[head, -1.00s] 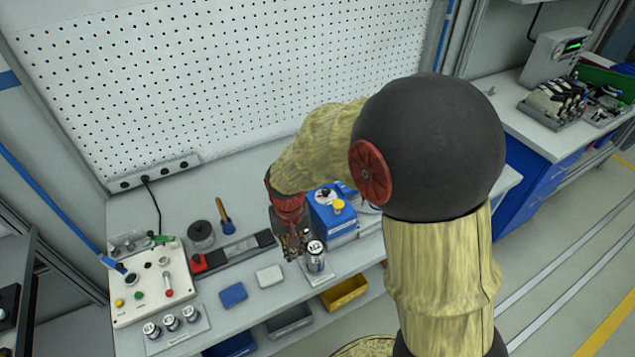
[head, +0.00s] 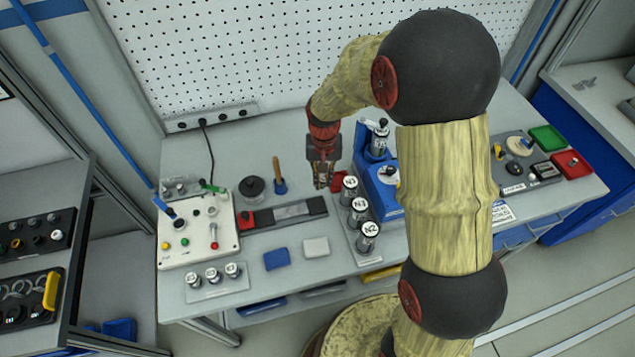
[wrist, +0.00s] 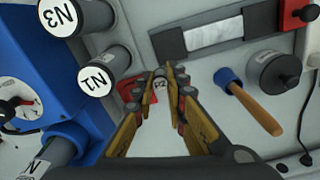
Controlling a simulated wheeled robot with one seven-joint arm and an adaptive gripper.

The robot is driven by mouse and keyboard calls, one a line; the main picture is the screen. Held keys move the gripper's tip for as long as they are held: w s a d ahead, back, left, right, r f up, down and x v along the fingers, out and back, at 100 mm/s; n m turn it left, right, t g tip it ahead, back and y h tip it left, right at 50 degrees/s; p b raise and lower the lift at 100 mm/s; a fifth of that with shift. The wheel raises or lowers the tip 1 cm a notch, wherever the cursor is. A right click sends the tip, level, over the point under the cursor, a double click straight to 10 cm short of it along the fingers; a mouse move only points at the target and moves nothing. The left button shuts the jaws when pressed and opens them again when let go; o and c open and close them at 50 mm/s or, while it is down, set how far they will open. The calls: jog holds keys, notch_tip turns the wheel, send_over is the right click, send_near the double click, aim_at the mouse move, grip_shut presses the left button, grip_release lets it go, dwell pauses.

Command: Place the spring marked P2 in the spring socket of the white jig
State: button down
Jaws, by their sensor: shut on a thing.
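My gripper (head: 321,184) is shut on the small grey spring marked P2 (wrist: 160,84), whose label shows between the fingertips in the wrist view. In the head view the gripper hangs above the bench's middle, just left of the N1 cylinder (head: 349,184); the spring is too small to make out there. A white panel-like fixture (head: 222,239) with buttons and a green handle sits on the bench at left, well apart from my gripper; it may be the white jig. I cannot tell which opening is the spring socket.
N3 (head: 358,205) and N2 (head: 367,232) stand beside N1, near the blue machine (head: 386,195). A grey bar (head: 290,213), wooden-handled tool (head: 278,180) and dark round weight (head: 252,188) lie left of my gripper. Blue (head: 276,259) and white (head: 315,247) blocks sit in front.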

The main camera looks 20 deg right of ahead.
jog(key=w+f, duration=0.1)
jog(key=f, duration=0.1)
jog(key=w+f, duration=0.2)
jog(key=w+f+b, duration=0.1)
jog(key=w+f, duration=0.1)
jog(key=shift+w+a+f, duration=0.15)
jog(key=shift+w+a, duration=0.1)
jog(key=shift+a, duration=0.1)
jog(key=shift+f+b, duration=0.3)
jog(key=shift+f, duration=1.25)
jog(key=shift+f, duration=0.1)
jog(key=c, duration=1.8)
grip_release()
